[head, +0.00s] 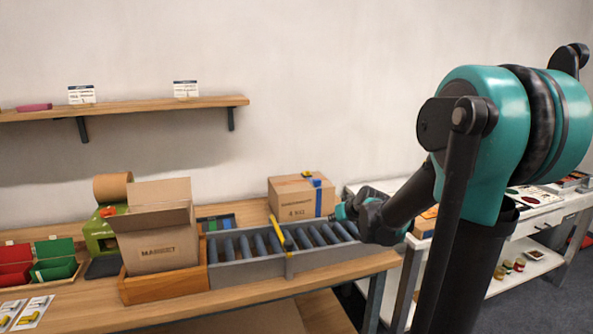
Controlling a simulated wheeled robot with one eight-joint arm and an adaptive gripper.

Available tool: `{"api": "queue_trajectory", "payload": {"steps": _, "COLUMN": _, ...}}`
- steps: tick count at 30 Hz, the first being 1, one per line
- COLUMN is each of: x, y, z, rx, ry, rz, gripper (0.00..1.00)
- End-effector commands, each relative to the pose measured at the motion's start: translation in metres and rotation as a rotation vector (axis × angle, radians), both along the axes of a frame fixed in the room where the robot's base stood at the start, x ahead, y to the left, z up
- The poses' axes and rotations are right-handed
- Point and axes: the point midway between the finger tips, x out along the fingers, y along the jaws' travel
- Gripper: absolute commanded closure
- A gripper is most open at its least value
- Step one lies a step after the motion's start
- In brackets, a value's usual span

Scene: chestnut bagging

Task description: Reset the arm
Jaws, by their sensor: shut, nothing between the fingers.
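My arm, teal and black, fills the right side of the head view and reaches down and left towards the bench. My gripper (346,209) is shut and empty at the right end of the roller conveyor (268,270), just right of a closed cardboard box. It is small in this view and partly hidden by my own wrist and arm link. I cannot tell whether it touches the conveyor.
An open cardboard box (160,245) stands in a wooden tray (170,289). The closed box (297,197) sits behind the conveyor, and a yellow bar (277,232) crosses the rollers. Red bins (15,262) and green bins (54,256) stand left. A white side table (535,214) is right.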

Motion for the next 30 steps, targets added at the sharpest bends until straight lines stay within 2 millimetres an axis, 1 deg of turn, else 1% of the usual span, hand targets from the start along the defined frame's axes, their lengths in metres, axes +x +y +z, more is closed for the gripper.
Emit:
{"api": "queue_trajectory", "payload": {"steps": 1, "x": -0.026, "y": -0.002, "z": -0.010, "rx": -0.008, "ry": 0.043, "rz": -0.007, "gripper": 1.00}}
{"api": "queue_trajectory", "payload": {"steps": 2, "x": -0.042, "y": -0.004, "z": -0.017, "rx": -0.013, "ry": 0.076, "rz": -0.015, "gripper": 1.00}}
{"api": "queue_trajectory", "payload": {"steps": 3, "x": -0.067, "y": -0.008, "z": -0.028, "rx": -0.024, "ry": 0.122, "rz": -0.029, "gripper": 1.00}}
{"api": "queue_trajectory", "payload": {"steps": 5, "x": -0.104, "y": -0.014, "z": -0.045, "rx": -0.041, "ry": 0.195, "rz": -0.056, "gripper": 1.00}}
{"api": "queue_trajectory", "payload": {"steps": 6, "x": -0.129, "y": -0.019, "z": -0.057, "rx": -0.053, "ry": 0.241, "rz": -0.078, "gripper": 1.00}}
{"api": "queue_trajectory", "payload": {"steps": 8, "x": -0.165, "y": -0.028, "z": -0.073, "rx": -0.072, "ry": 0.307, "rz": -0.113, "gripper": 1.00}}
{"api": "queue_trajectory", "payload": {"steps": 9, "x": -0.186, "y": -0.034, "z": -0.083, "rx": -0.084, "ry": 0.346, "rz": -0.139, "gripper": 1.00}}
{"api": "queue_trajectory", "payload": {"steps": 12, "x": -0.232, "y": -0.047, "z": -0.104, "rx": -0.114, "ry": 0.428, "rz": -0.199, "gripper": 1.00}}
{"api": "queue_trajectory", "payload": {"steps": 15, "x": -0.263, "y": -0.057, "z": -0.118, "rx": -0.134, "ry": 0.481, "rz": -0.247, "gripper": 1.00}}
{"api": "queue_trajectory", "payload": {"steps": 17, "x": -0.275, "y": -0.061, "z": -0.123, "rx": -0.144, "ry": 0.501, "rz": -0.266, "gripper": 0.99}}
{"api": "queue_trajectory", "payload": {"steps": 20, "x": -0.284, "y": -0.065, "z": -0.128, "rx": -0.152, "ry": 0.518, "rz": -0.283, "gripper": 0.86}}
{"api": "queue_trajectory", "payload": {"steps": 25, "x": -0.285, "y": -0.065, "z": -0.128, "rx": -0.152, "ry": 0.520, "rz": -0.285, "gripper": 0.65}}
{"api": "queue_trajectory", "payload": {"steps": 26, "x": -0.285, "y": -0.065, "z": -0.128, "rx": -0.152, "ry": 0.520, "rz": -0.285, "gripper": 0.64}}
{"api": "queue_trajectory", "payload": {"steps": 27, "x": -0.285, "y": -0.065, "z": -0.128, "rx": -0.152, "ry": 0.520, "rz": -0.285, "gripper": 0.66}}
{"api": "queue_trajectory", "payload": {"steps": 30, "x": -0.285, "y": -0.065, "z": -0.128, "rx": -0.151, "ry": 0.519, "rz": -0.285, "gripper": 0.66}}
